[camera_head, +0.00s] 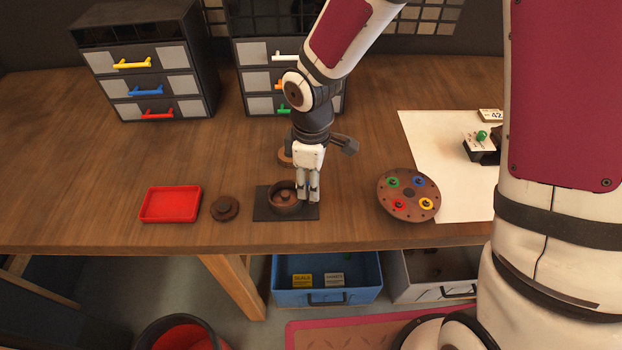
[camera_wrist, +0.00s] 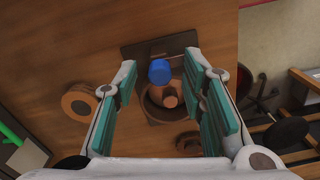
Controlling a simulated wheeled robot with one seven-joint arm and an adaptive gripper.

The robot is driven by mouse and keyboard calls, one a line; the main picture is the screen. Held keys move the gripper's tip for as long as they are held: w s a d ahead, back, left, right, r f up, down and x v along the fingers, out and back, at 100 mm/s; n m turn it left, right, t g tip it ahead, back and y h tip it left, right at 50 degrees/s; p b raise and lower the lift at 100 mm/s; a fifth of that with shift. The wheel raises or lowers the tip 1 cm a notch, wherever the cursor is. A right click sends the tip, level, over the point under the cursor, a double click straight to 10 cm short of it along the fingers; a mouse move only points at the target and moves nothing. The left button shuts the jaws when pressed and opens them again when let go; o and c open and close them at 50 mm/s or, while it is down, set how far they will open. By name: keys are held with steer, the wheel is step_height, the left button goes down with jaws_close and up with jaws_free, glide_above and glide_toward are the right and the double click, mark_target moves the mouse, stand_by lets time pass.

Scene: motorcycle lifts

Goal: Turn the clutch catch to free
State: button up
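A brown round housing (camera_head: 285,197) with a raised middle stands on a dark plate (camera_head: 262,210) on the table. In the wrist view the housing (camera_wrist: 153,97) holds a copper-coloured post (camera_wrist: 171,97), with a blue-capped piece (camera_wrist: 160,72) at its edge. Which part is the clutch catch I cannot tell for certain. My gripper (camera_head: 308,198) points down over the right side of the housing. In the wrist view my gripper (camera_wrist: 168,85) is open, its teal-padded fingers apart on either side of the blue piece and post. Contact is not clear.
A dark brown disc (camera_head: 225,208) and a red tray (camera_head: 170,204) lie left. Another brown round part (camera_wrist: 80,102) stands behind. A round board with coloured rings (camera_head: 408,194) and a green-knobbed box (camera_head: 481,143) are right. Drawer units (camera_head: 147,63) stand at the back.

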step_height(320, 180, up, 12)
steer(key=shift+f, duration=0.15)
stand_by(0.7)
steer(key=s+d+r+m+t, duration=0.5)
steer(key=s+d+r+m, duration=0.9)
steer(key=s+d+r, duration=0.1)
steer(key=shift+d+r+m+t, duration=0.3)
steer(key=shift+d+r+m, duration=0.1)
steer(key=shift+d+r, duration=0.05)
